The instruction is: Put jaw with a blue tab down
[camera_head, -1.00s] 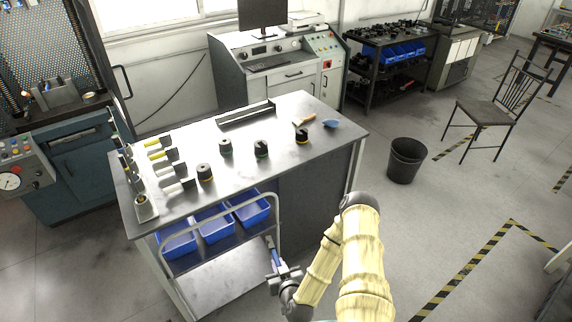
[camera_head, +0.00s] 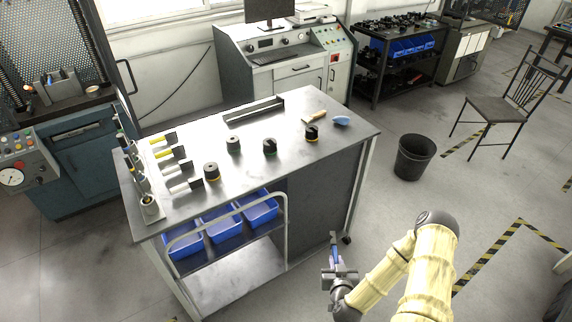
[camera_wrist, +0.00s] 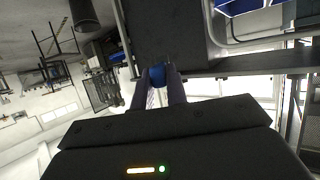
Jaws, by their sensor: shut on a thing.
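My gripper (camera_head: 338,270) is in front of the bench's dark side panel, below the level of the bench top. It is shut on a small piece with blue on it, taken as the jaw with a blue tab (camera_wrist: 157,75). In the wrist view the blue part shows between the two fingers, and most of the piece is hidden. In the head view the held piece is small and its details cannot be told. The metal bench top (camera_head: 300,160) is apart from the held piece.
Several jaws with yellow or pale tabs (camera_head: 172,153) lie at the bench's left. Blue bins (camera_head: 222,222) sit below. A black bucket (camera_head: 414,157) stands right.

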